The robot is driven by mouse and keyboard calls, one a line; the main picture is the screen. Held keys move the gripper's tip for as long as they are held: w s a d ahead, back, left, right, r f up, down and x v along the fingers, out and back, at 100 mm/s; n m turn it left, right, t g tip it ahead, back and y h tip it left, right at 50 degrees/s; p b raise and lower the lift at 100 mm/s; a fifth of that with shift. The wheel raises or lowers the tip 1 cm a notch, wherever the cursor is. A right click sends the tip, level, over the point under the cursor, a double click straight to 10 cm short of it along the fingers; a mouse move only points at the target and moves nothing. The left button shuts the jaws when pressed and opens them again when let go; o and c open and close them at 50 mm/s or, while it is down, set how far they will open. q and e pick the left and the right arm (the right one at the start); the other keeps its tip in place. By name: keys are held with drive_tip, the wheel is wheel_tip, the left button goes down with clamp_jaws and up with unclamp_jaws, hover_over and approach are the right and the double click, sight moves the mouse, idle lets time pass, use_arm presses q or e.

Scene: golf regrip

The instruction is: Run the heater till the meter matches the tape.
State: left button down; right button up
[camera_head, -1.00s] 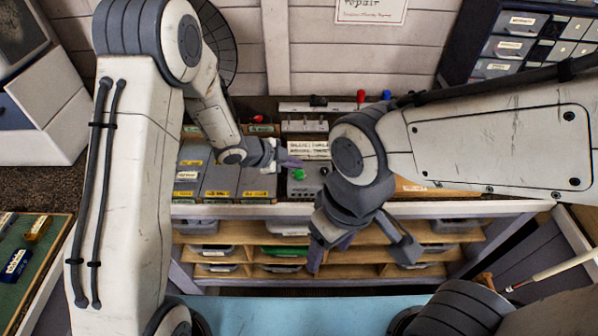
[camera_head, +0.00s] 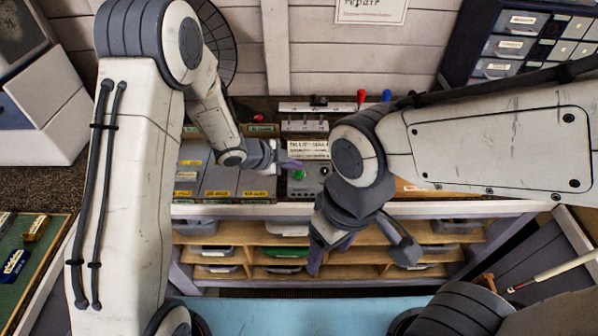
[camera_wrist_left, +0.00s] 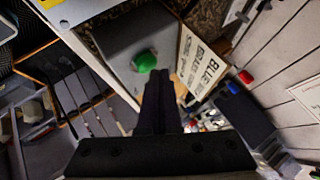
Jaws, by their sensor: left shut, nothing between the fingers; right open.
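The button also shows in the left wrist view (camera_wrist_left: 145,62). My left gripper (camera_head: 291,164) is shut and empty, its tips just beside the button; I cannot tell whether they touch it. In the left wrist view its dark fingers (camera_wrist_left: 159,82) end next to the button. My right gripper (camera_head: 360,256) is open and empty, hanging in front of the shelves. I cannot make out a meter reading or a tape mark in either view.
A white card with printed words (camera_wrist_left: 197,62) stands behind the box. Grey bins with yellow labels (camera_head: 222,180) are left of it. A red-topped item (camera_head: 361,97) and a blue-topped one (camera_head: 386,96) stand behind. Open shelves (camera_head: 270,256) are below the bench.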

sight(295, 174)
use_arm(q)
drive_tip(key=shift+f+b, duration=0.4)
drive_tip(key=shift+f, duration=0.15)
idle(0.6)
drive_tip(key=shift+r+p, duration=0.9)
drive_tip(key=shift+r, duration=0.1)
wheel_tip(295, 174, up, 5)
drive_tip(key=p, duration=0.4)
drive_tip(key=shift+p, duration=0.35)
